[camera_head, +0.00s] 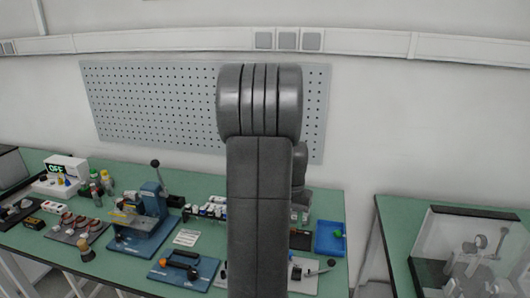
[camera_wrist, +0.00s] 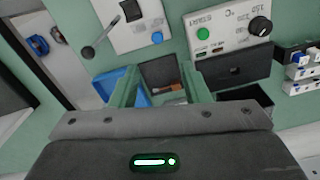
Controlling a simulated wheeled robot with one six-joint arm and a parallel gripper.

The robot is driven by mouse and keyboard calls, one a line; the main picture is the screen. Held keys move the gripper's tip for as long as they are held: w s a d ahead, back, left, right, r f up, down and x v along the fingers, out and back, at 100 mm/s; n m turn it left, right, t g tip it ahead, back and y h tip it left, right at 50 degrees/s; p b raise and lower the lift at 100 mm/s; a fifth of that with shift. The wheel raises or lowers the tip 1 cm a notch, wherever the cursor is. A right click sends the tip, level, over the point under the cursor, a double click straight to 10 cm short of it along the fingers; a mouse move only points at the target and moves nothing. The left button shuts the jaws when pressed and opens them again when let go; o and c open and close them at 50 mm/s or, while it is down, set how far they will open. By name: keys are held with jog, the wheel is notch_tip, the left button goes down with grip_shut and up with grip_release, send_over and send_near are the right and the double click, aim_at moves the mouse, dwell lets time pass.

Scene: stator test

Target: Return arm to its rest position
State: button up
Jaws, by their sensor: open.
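My dark grey arm stands upright in the middle of the head view, in front of the green bench (camera_head: 205,183). It hides part of the bench, and my gripper cannot be made out there. In the wrist view my gripper (camera_wrist: 158,74) has two green fingers spread apart, with nothing held between them.
A blue lever press (camera_head: 148,222) and a blue fixture (camera_head: 183,270) stand left of my arm. A white control box (camera_wrist: 233,28) with a knob shows in the wrist view. A pegboard (camera_head: 150,100) hangs behind. A second bench (camera_head: 400,222) with a clear-covered machine stands right, across a gap.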

notch_tip(320, 180, down, 14)
jog(key=shift+d+r+p, duration=0.1)
jog(key=shift+r+p, duration=0.15)
jog(key=shift+p, duration=0.5)
jog(key=shift+s, duration=0.1)
